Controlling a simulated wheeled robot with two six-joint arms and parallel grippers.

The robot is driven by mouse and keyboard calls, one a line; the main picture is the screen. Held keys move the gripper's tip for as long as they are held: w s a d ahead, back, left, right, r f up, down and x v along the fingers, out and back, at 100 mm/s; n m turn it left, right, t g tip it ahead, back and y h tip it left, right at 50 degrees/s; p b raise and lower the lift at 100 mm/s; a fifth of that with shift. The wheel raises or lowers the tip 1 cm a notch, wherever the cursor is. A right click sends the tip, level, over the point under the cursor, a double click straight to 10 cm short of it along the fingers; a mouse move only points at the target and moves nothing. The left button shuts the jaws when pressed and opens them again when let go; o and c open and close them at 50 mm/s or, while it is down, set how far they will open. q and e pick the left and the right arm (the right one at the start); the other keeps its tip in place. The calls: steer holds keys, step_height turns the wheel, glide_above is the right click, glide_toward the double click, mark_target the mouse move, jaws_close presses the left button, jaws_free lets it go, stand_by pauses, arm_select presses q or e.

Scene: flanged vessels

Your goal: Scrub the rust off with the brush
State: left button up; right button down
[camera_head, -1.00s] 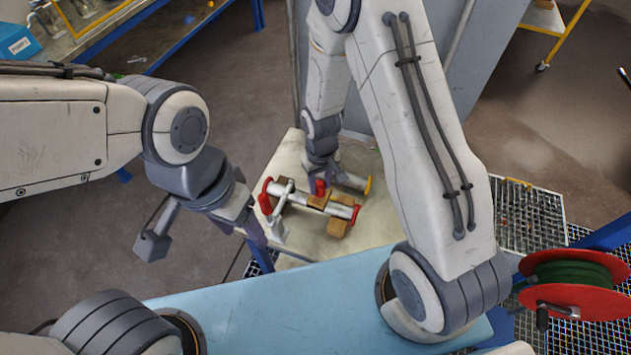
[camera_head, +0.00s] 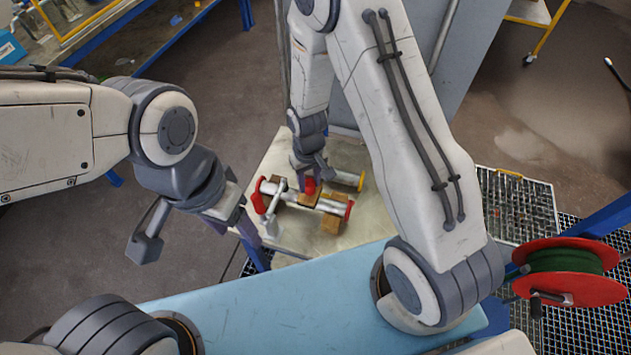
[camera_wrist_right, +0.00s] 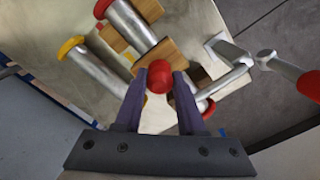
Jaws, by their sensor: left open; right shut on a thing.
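A grey metal vessel (camera_head: 330,205) with red end flanges lies on wooden blocks on the pale table, and it also shows in the right wrist view (camera_wrist_right: 130,22). My right gripper (camera_head: 309,178) is over its middle, shut on a red knob (camera_wrist_right: 160,76). The knob appears to be the brush's handle; what lies below it is largely hidden, and I cannot tell whether bristles touch the vessel. No rust can be made out. My left gripper (camera_head: 238,232) is open and empty at the table's left edge, near a red-handled grey tool (camera_head: 270,226).
A second metal cylinder with a yellow end (camera_head: 361,181) lies behind the vessel. Wooden blocks (camera_head: 333,224) sit under and beside the vessel. A red hose reel (camera_head: 570,287) stands at the right. The table's front part (camera_head: 320,238) is bare.

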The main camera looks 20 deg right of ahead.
steer(key=shift+w+a+r, duration=0.1)
steer(key=shift+w+a, duration=0.95)
steer(key=shift+a, duration=0.2)
steer(key=shift+s+d, duration=0.6)
steer(key=shift+d, duration=0.25)
steer(key=shift+s+d, duration=0.6)
steer(key=shift+d, duration=0.25)
step_height(320, 180, up, 8)
steer(key=p, duration=0.6)
steer(key=shift+p, duration=0.4)
